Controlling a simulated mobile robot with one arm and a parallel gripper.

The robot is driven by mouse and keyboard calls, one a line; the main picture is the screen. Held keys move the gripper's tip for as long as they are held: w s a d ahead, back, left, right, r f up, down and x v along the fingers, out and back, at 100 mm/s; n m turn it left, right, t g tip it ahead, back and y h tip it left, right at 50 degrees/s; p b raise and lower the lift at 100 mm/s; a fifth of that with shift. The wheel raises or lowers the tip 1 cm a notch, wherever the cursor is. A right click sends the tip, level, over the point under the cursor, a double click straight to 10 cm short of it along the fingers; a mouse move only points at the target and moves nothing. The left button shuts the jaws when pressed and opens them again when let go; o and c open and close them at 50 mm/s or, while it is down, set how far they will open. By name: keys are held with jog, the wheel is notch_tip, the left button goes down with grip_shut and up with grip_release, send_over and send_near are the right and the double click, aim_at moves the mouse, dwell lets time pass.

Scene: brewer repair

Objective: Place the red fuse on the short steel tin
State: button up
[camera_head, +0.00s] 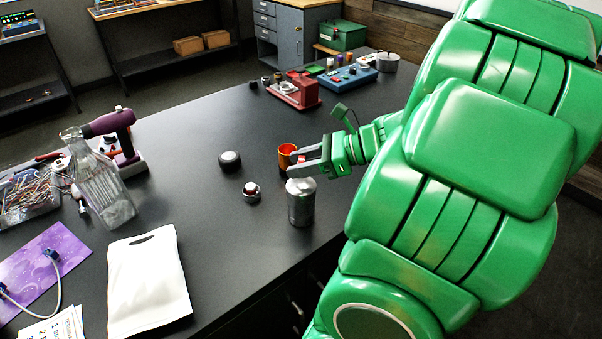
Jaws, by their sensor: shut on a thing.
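My gripper (297,161) reaches in from the right, low over the dark worktop. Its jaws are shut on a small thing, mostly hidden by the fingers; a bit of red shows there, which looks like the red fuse. An orange-red cup-like cylinder (284,158) stands right at the fingertips; whether they touch it I cannot tell. A short steel tin (251,196) stands to the left and nearer the camera, with a dark reddish top. A taller steel canister (301,206) stands upright just in front of my gripper.
A dark round knob (230,161) lies left of the orange cylinder. A glass bottle (103,190), a purple tool (112,124) and a white pouch (148,284) stand or lie at left. A red device (294,92) is at the back. The worktop's middle left is clear.

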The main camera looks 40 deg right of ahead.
aim_at(301, 184)
jog(key=shift+w+d+f, duration=0.15)
jog(key=shift+w+f, duration=0.15)
jog(key=shift+f, duration=1.6)
jog(key=shift+f, duration=0.1)
jog(key=o, duration=1)
jog(key=shift+s+d+r, duration=0.1)
jog(key=shift+r, duration=0.1)
jog(key=v, duration=1.1)
jog(key=shift+s+d, duration=0.25)
jog(key=shift+s, duration=0.1)
